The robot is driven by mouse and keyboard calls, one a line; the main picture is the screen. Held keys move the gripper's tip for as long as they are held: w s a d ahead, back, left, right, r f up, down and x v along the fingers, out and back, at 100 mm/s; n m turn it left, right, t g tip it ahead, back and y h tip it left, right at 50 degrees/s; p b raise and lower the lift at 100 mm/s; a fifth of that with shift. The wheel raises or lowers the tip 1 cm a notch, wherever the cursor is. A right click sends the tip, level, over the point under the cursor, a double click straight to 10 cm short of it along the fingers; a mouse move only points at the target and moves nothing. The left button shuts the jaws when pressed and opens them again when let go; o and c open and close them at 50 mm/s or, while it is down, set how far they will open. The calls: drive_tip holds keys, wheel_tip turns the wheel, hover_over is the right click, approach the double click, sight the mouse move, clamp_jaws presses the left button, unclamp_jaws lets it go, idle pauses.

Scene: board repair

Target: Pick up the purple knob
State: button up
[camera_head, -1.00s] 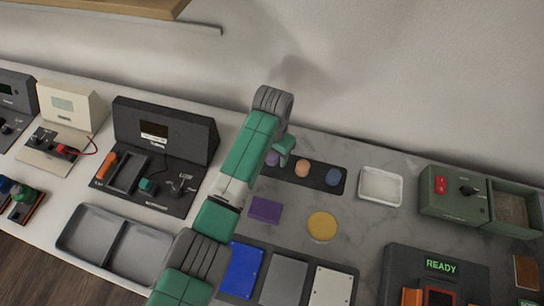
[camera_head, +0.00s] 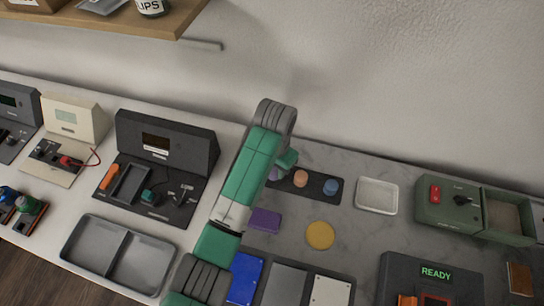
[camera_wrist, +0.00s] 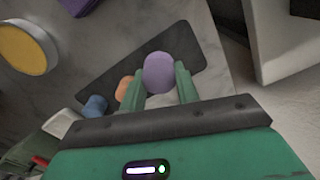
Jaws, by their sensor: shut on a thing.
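The purple knob (camera_wrist: 159,73) is a rounded lilac piece between the two green fingers of my gripper (camera_wrist: 160,82) in the wrist view. The fingers are shut on it, one at each side. In the head view, the purple knob (camera_head: 273,173) shows only in part behind my gripper (camera_head: 284,166), at the left end of a dark strip (camera_head: 316,189). I cannot tell whether the knob touches the strip or is just above it.
An orange knob (camera_head: 300,178) and a blue knob (camera_head: 330,187) stand on the strip to the right. A white tray (camera_head: 377,196) lies farther right. A purple block (camera_head: 265,220) and yellow disc (camera_head: 320,235) lie in front. A shelf (camera_head: 130,22) hangs at upper left.

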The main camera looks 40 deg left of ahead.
drive_tip(key=s+d+p, duration=0.1)
drive_tip(key=s+d, duration=0.1)
drive_tip(key=d, duration=0.1)
drive_tip(key=s+d, duration=0.2)
drive_tip(key=d, duration=0.2)
drive_tip(key=s+d+r+p, duration=0.1)
drive_tip(key=s+d, duration=0.2)
drive_tip(key=shift+d+r+p, duration=0.1)
drive_tip(key=shift+d+p, duration=0.2)
drive_tip(key=shift+d, duration=0.1)
